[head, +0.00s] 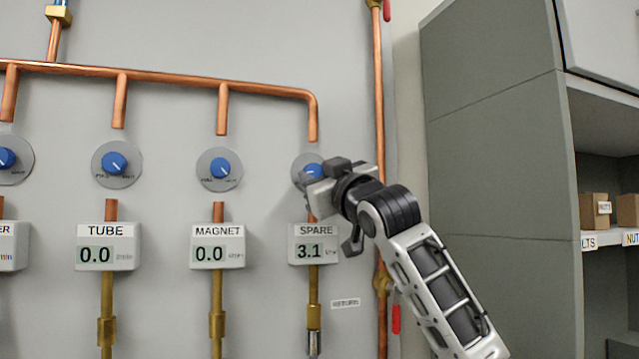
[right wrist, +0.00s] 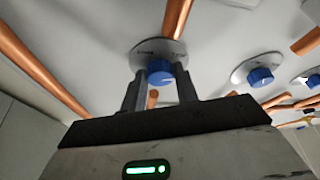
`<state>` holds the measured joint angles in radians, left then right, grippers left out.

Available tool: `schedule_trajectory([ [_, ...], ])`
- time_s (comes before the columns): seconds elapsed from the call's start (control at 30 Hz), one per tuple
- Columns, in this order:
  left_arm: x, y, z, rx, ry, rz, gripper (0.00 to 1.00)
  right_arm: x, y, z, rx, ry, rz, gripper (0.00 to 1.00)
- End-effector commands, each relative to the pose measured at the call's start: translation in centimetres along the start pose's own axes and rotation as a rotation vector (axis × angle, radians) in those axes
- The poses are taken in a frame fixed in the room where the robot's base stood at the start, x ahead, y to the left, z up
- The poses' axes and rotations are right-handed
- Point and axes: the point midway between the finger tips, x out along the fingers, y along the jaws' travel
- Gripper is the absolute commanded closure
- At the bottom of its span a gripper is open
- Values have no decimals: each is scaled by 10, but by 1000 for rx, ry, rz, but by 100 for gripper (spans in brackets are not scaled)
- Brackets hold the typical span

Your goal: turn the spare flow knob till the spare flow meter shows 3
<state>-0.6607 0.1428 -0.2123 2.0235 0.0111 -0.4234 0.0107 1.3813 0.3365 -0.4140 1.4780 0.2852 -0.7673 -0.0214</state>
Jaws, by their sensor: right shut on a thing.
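The spare flow knob is a blue knob (head: 312,170) on a round grey dial plate, at the right end of the row in the head view. It also shows in the right wrist view (right wrist: 160,72), between my fingers. My right gripper (head: 318,178) is shut on this knob and partly covers it and its plate. In the wrist view the two fingers stand on either side of the knob. My left gripper is not in view.
The magnet knob (head: 220,168) and tube knob (head: 115,163) sit to the left. The magnet meter (head: 218,246) and tube meter (head: 107,247) read 0.0. A vertical copper pipe (head: 377,90) runs right of the spare knob. A grey cabinet (head: 500,180) stands farther right.

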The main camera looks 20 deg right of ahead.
Motion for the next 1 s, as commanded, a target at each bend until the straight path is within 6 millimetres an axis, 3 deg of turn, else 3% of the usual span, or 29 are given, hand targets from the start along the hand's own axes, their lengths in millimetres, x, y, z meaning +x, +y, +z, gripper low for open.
schedule_trajectory([
  [0.7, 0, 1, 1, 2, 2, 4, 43, 0, -1, 1, 76, -3, 30, 92],
  [0.73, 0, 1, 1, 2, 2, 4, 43, 0, -1, 1, 76, -3, 30, 61],
  [0.8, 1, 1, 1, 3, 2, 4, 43, 0, -1, 1, 76, -3, 30, 48],
  [1.0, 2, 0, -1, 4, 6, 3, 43, 0, -1, 0, 76, -1, 31, 48],
])
